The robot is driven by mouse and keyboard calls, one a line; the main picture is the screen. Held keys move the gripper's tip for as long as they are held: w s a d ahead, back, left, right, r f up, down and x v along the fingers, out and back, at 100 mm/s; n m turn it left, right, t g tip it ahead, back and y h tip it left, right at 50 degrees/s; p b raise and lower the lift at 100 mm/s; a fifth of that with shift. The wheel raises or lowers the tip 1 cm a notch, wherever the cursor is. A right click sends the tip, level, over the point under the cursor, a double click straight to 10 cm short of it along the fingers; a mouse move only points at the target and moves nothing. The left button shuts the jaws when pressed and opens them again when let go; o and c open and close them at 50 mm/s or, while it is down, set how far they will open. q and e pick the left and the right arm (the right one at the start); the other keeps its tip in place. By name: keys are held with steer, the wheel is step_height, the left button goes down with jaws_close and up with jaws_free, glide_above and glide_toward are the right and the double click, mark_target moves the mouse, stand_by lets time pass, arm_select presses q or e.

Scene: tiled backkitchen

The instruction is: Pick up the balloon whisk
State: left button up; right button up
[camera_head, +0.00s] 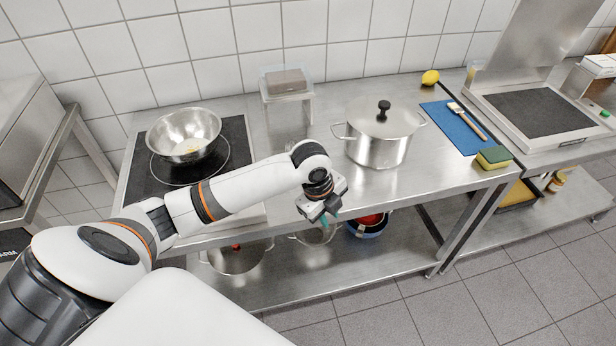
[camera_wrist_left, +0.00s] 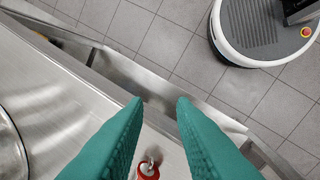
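My left gripper (camera_head: 329,219) is over the front edge of the steel table, with teal fingers pointing down. In the left wrist view its two fingers (camera_wrist_left: 160,101) stand apart with a gap between them and hold nothing. A small red piece with a metal loop (camera_wrist_left: 148,170) shows low in that gap, over the steel surface. It looks like the end of the balloon whisk's handle, but the rest is out of frame. In the head view I cannot make out the whisk; the gripper may hide it. My right gripper is not in view.
A lidded steel pot (camera_head: 376,150) stands right of the gripper. A steel bowl (camera_head: 184,150) sits on the dark hob at left. A blue mat (camera_head: 452,127) with a brush and a sponge (camera_head: 494,158) are at right. The lower shelf (camera_head: 300,275) holds pots and a blue bowl.

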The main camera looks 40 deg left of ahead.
arm_select(q)
steer(key=w+a+r+m, duration=0.5)
steer(key=a+r, duration=0.6)
steer(key=a, duration=0.1)
steer(key=shift+g, duration=0.3)
steer(key=f, duration=0.6)
steer(key=shift+w+d, duration=0.4)
steer(key=shift+d+f+y+p, duration=0.15)
steer(key=shift+f+y+p, duration=0.15)
steer(key=shift+f+p, duration=0.25)
steer(key=f, duration=0.4)
steer(key=shift+w+d+f+p, duration=0.2)
steer(key=shift+w+d+p, duration=0.1)
steer(key=shift+c, duration=0.4)
jaws_close()
step_height(320, 180, up, 10)
steer(key=b, duration=0.1)
